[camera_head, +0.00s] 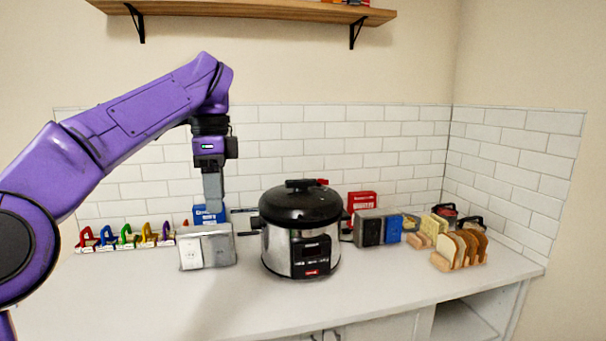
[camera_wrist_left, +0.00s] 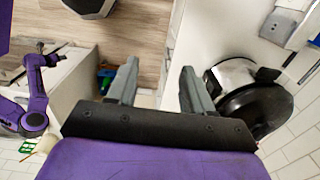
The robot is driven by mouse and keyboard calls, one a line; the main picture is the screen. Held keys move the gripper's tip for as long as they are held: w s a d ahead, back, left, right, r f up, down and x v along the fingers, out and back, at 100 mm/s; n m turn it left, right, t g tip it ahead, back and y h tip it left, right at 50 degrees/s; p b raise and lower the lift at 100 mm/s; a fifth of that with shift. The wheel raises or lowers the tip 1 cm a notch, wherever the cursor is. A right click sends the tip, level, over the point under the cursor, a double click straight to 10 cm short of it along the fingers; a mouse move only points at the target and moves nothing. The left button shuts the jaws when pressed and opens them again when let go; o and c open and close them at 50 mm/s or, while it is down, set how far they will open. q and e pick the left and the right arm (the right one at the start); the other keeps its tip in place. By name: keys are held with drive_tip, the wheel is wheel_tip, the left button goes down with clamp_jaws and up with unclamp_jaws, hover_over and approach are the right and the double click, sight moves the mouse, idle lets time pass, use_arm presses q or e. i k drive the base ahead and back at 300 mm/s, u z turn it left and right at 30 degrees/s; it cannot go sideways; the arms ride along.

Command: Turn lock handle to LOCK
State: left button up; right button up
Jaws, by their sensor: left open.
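A steel pressure cooker (camera_head: 290,248) with a black domed lid (camera_head: 300,206) stands upright mid-counter in the head view. A black handle (camera_head: 305,184) with a red tip crosses the lid's top; any LOCK marking is too small to read. The cooker also shows, lid partly seen, at the right in the wrist view (camera_wrist_left: 253,104). My left gripper (camera_head: 212,198) points down, left of the cooker and apart from it, by a grey box (camera_head: 218,246). In the wrist view the left gripper (camera_wrist_left: 157,82) has its fingers apart with nothing between them. My right gripper is not visible in the head view.
Several coloured padlock-like items (camera_head: 127,238) stand at the left. A blue box (camera_head: 207,214) is behind the grey box. Red box (camera_head: 362,201), dark unit (camera_head: 370,230) and bread rack (camera_head: 461,250) stand right. A wooden shelf (camera_head: 250,9) hangs above. The front counter is clear.

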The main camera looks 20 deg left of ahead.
sight(300, 184)
drive_tip(key=i, duration=1.55)
